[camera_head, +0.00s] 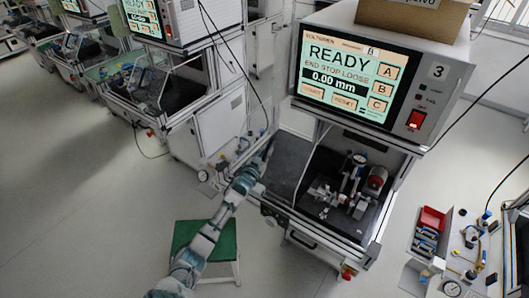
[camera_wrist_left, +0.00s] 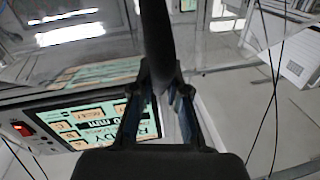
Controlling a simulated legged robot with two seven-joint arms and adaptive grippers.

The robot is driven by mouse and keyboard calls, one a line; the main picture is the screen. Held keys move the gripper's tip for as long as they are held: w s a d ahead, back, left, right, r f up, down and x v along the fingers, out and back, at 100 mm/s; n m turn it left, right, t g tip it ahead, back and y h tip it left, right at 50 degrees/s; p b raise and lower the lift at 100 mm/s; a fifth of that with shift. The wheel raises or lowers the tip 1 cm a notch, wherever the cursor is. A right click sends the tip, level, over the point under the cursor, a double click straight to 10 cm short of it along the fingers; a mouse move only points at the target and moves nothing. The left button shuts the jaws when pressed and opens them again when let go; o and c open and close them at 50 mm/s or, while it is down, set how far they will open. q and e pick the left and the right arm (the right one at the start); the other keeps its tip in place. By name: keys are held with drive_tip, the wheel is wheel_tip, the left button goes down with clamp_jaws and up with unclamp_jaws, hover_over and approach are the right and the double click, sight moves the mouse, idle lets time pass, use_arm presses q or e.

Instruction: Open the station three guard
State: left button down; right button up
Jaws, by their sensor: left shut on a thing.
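Station three (camera_head: 437,72) is the white cabinet at right with the number 3 and a screen (camera_head: 350,75) reading READY, END STOP LOOSE, 0.00 mm. Its guard, a grey see-through panel (camera_head: 288,165), stands at the left of the bay, so the bay's front shows uncovered. My left gripper (camera_head: 263,168) is at the guard's outer left edge. In the left wrist view my left gripper (camera_wrist_left: 160,95) is shut on a dark bar (camera_wrist_left: 157,40), which looks like the guard's handle; the exact contact is hard to see. My right gripper is out of view.
Inside the bay is a test fixture (camera_head: 345,185) with a dial gauge and a red part. A green-topped stool (camera_head: 205,238) stands below my left arm. A bench with red and blue bins (camera_head: 430,225) is at right. Other stations (camera_head: 160,75) stand at upper left.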

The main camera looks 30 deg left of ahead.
use_arm(q)
drive_tip(key=shift+d, duration=0.25)
drive_tip(key=c, duration=1.2)
unclamp_jaws()
drive_tip(key=shift+r, duration=0.1)
drive_tip(key=shift+o, duration=0.2)
drive_tip(key=shift+a, duration=0.3)
drive_tip(key=shift+s+a+f, duration=0.15)
drive_tip(key=shift+a+f, duration=0.1)
drive_tip(key=shift+a, duration=0.15)
drive_tip(key=shift+s+f, duration=0.15)
drive_tip(key=shift+s, duration=0.15)
drive_tip(key=s+d, duration=0.1)
drive_tip(key=s, duration=1)
drive_tip(key=shift+d, duration=0.15)
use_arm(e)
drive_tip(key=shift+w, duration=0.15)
